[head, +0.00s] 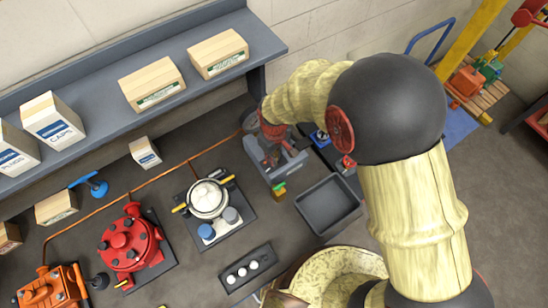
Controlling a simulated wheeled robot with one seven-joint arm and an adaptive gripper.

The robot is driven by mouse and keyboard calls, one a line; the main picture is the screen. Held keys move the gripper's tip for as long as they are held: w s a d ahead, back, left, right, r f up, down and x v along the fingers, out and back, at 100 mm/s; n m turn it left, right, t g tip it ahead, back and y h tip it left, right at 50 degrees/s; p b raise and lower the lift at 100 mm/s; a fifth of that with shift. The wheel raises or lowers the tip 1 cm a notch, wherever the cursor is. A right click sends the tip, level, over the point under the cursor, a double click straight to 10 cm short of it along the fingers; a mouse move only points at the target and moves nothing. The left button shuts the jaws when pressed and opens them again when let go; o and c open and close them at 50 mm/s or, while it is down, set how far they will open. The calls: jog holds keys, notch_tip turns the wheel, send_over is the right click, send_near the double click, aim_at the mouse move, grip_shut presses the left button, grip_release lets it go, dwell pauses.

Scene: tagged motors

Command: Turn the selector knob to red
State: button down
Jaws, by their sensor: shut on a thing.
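My arm reaches in from the lower right and bends down to the bench. My gripper (272,132) points down at the grey boxy unit (286,164) at the back of the bench. The jaws are small here and mostly covered by my wrist. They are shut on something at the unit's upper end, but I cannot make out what. I cannot pick out the selector knob or which colour it points to. A small green and orange part (279,189) stands at the unit's front.
An empty dark tray (328,205) lies right of the unit. A white-topped motor (208,198), a red motor (130,243) and an orange motor (50,288) stand to the left. A panel with white buttons (243,271) lies in front. A shelf (105,78) with boxes overhangs the back.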

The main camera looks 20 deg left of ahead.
jog(key=shift+w+m, duration=0.1)
jog(key=shift+m, duration=0.8)
jog(key=c, duration=2)
grip_release()
jog(key=shift+c, duration=0.2)
jog(key=shift+o, duration=0.6)
notch_tip(320, 180, up, 12)
